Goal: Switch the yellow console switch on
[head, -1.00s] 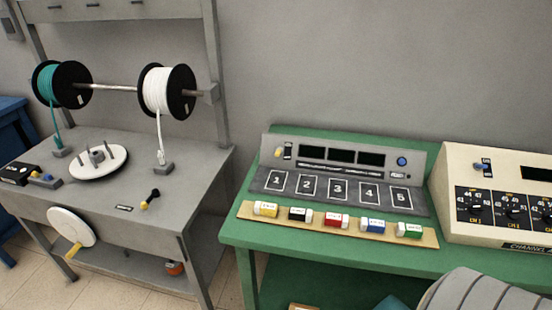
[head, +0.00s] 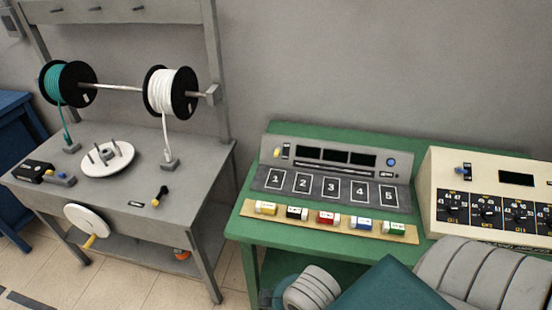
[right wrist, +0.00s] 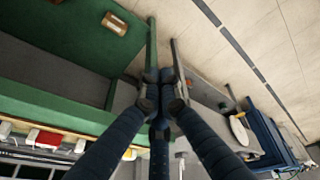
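The console (head: 340,157) stands on the green table. It has a small yellow switch (head: 278,153) at the left end of its upright panel, next to a dark label. I cannot tell the switch's position at this size. My right gripper (right wrist: 161,88) shows in the right wrist view with its dark blue fingers drawn together and nothing visible between the tips. It is apart from the console, whose edge shows at the lower left of that view. My left gripper is not in view.
The green table (head: 256,236) holds several colored blocks on a wooden strip (head: 330,229) before numbered squares. A cream channel box (head: 440,172) stands right. A grey winding bench (head: 130,190) with two spools stands left. Parts of my arm cover the bottom right.

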